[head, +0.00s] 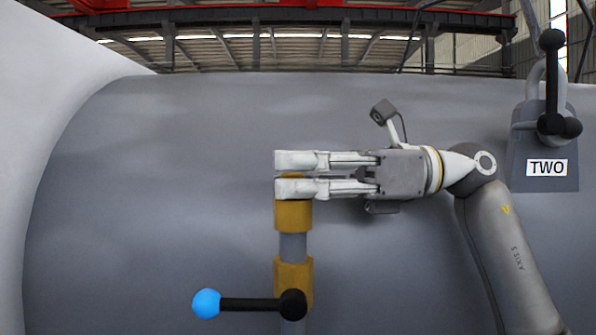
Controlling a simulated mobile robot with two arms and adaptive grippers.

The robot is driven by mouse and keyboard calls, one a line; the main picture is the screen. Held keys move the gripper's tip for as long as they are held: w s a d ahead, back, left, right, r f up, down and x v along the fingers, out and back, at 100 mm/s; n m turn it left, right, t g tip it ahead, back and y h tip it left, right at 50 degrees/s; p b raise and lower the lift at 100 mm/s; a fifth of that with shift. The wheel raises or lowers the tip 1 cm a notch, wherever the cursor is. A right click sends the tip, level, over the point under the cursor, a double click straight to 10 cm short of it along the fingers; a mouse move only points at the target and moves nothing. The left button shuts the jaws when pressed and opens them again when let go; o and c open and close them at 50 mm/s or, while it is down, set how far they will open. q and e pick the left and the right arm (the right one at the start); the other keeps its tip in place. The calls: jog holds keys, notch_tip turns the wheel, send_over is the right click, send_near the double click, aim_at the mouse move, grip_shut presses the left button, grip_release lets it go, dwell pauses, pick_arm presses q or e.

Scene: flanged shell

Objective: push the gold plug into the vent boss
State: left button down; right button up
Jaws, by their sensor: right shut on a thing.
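My right gripper (291,174) comes in from the right with its two fingers level, one above the other. It is shut on a gold piece, likely the gold plug (292,175), of which only a thin strip shows between the fingertips. Straight below the lower finger stands an upright fitting, likely the vent boss (293,216), with a gold upper collar, a grey middle and a gold lower collar. The lower finger hides where plug and fitting meet, so I cannot tell whether they touch. My left gripper is not in view.
A black lever (250,304) with a blue ball end points left from the fitting's foot. A grey block labelled TWO (546,168), with a black ball-ended lever (552,85), stands at the right. The grey shell (150,190) is bare to the left; a pale flange (50,100) bounds it.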

jog(key=o, duration=1)
jog(key=w+d, duration=0.1)
jog(key=d, duration=1.1)
jog(key=shift+w+f, duration=0.1)
